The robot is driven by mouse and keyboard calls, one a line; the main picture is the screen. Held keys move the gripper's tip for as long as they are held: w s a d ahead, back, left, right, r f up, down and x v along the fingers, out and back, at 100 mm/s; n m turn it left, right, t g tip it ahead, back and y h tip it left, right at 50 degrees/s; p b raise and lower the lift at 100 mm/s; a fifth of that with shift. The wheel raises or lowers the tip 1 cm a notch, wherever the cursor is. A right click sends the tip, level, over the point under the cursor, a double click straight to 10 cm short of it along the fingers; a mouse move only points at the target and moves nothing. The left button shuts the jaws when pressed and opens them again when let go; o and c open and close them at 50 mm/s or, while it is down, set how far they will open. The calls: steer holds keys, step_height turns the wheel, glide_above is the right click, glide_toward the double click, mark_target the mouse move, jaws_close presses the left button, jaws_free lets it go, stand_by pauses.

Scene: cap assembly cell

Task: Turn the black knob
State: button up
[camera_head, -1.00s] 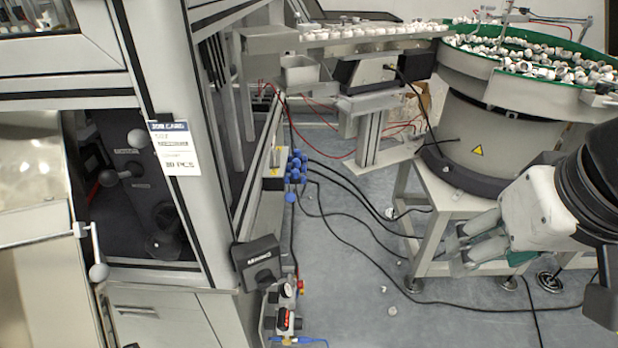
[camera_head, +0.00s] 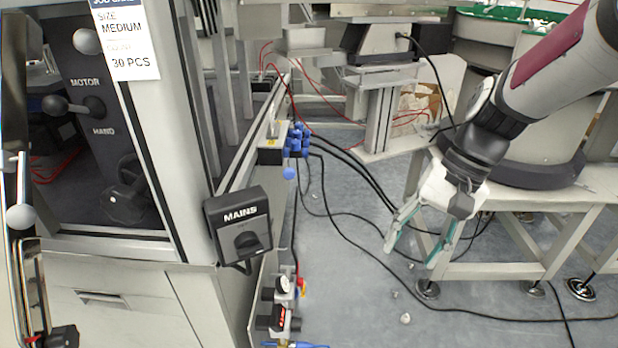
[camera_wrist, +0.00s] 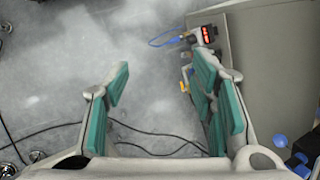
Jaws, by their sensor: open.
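A dark box labelled MAINS (camera_head: 238,215) sits at the corner of the machine cabinet in the head view. A black rotary knob (camera_head: 247,241) is on its front face. Another black knob with several lobes (camera_head: 125,190) sits inside the open bay at the left, below a lever marked MOTOR and HAND. My gripper (camera_head: 410,257) is right of the MAINS box, apart from it, with its fingers pointing down. In the wrist view my gripper (camera_wrist: 161,85) has its teal-padded fingers spread wide with nothing between them. I cannot make out the MAINS knob there.
Blue fittings (camera_head: 296,142) and black hoses (camera_head: 350,165) run beside the cabinet. A small unit with a red display (camera_head: 281,318) stands below the MAINS box. The bowl feeder's stand (camera_head: 520,205) is behind my gripper.

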steer(key=w+a+f+m+g+y, duration=0.1)
steer(key=w+f+m+y, duration=0.25)
steer(key=f, duration=0.55)
steer(key=w+f+m+g+y, duration=0.2)
steer(key=w+f+y, duration=0.15)
steer(key=f, duration=0.55)
steer(key=m+t+y, duration=0.5)
steer(key=m+y, duration=0.2)
steer(key=m, duration=0.2)
glide_toward(296, 325)
steer(key=w+a+f+b, duration=0.1)
steer(key=a+f+b, duration=0.1)
steer(key=a, duration=0.6)
steer(key=shift+b, duration=0.4)
steer(key=shift+w+a+n, duration=0.1)
steer(key=shift+a+n, duration=0.05)
steer(key=shift+n, duration=0.1)
steer(key=c, duration=1.1)
